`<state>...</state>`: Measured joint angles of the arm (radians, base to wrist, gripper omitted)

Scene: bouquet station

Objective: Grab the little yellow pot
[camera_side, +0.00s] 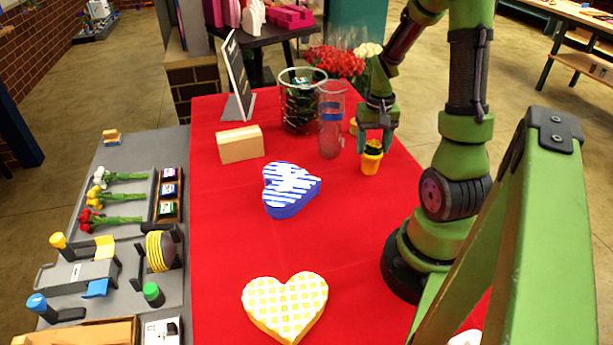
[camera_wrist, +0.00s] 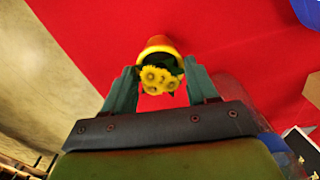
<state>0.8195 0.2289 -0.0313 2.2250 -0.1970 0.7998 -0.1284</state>
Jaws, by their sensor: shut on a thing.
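The little yellow pot (camera_side: 371,162) is at the right edge of the red table, below my gripper (camera_side: 374,138) in the side view. In the wrist view the yellow pot (camera_wrist: 158,46) has an orange-yellow rim and holds yellow flowers (camera_wrist: 158,77) with dark green leaves. My gripper's two green fingers (camera_wrist: 159,82) stand on either side of the flowers and the pot's top. My gripper is shut on the pot. The pot looks upright; whether its base touches the table is hard to tell.
A tall clear vase (camera_side: 331,140) with a blue band stands just left of the pot, with a wider glass container (camera_side: 301,112) behind it. A blue striped heart box (camera_side: 289,190) and a yellow checked heart box (camera_side: 285,305) lie on the red cloth (camera_side: 228,235). Clear cloth lies between them.

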